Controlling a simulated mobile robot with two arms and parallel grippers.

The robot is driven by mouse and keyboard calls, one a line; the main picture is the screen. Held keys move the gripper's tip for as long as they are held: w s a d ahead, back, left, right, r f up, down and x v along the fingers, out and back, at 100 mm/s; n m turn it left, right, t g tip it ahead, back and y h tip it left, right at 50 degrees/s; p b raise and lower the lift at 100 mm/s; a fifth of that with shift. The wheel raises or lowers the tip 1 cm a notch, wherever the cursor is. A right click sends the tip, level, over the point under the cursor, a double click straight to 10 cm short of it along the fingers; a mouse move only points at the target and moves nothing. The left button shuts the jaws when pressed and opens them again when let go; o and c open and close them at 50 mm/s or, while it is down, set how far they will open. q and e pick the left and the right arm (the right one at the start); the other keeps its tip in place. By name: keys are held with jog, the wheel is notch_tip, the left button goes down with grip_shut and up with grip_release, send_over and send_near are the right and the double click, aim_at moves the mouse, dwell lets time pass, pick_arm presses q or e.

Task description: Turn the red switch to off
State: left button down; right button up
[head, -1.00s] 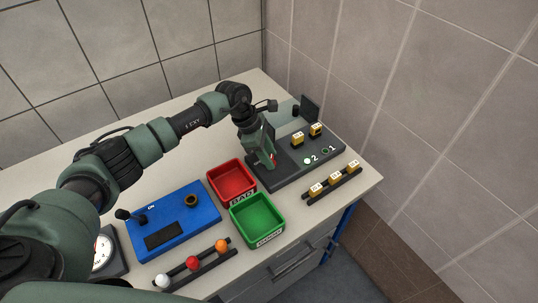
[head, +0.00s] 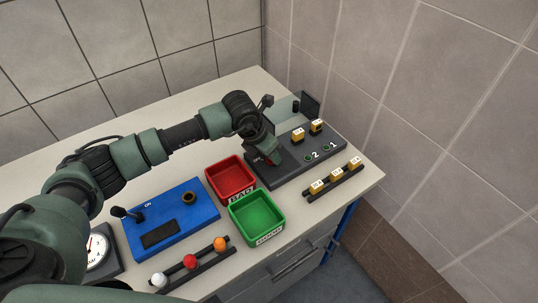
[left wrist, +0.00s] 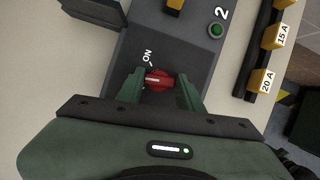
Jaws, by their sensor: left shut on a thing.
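The red switch (left wrist: 159,80) is a rotary knob on the dark grey panel (left wrist: 178,45), seen clearly in the left wrist view. My left gripper (left wrist: 160,88) is shut on it, one finger on each side. The knob's white mark lies nearly level in that view, and the printed ON stands just above it. No OFF label can be made out. In the head view my left gripper (head: 269,158) is down at the near left part of the panel, and its hand mostly hides the switch. My right gripper is not in view.
The panel carries yellow blocks (head: 298,134) and green lamps 2 (head: 309,156) and 1 (head: 326,147), both looking dark. A red BAD bin (head: 231,160) and green GOOD bin (head: 282,221) stand close to it. A blue box (head: 205,221) and a fuse rack (head: 336,187) are nearby.

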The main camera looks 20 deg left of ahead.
pick_arm(q)
jog(key=n+y+b, duration=0.1)
jog(key=n, duration=0.1)
jog(key=n+b, duration=0.2)
jog(key=n, duration=0.1)
jog(key=shift+d+t+y+b, duration=0.15)
jog(key=shift+t+y+b, duration=0.15)
jog(key=shift+y, duration=0.1)
jog(key=shift+n+y+b, duration=0.4)
jog(key=shift+n+b, duration=0.3)
jog(key=shift+n, duration=0.3)
jog(key=shift+r, duration=0.1)
jog(key=c, duration=0.9)
grip_release()
jog(key=b+v, duration=0.2)
jog(key=v, duration=0.5)
jog(key=shift+s+r, duration=0.1)
jog(key=shift+r, duration=0.25)
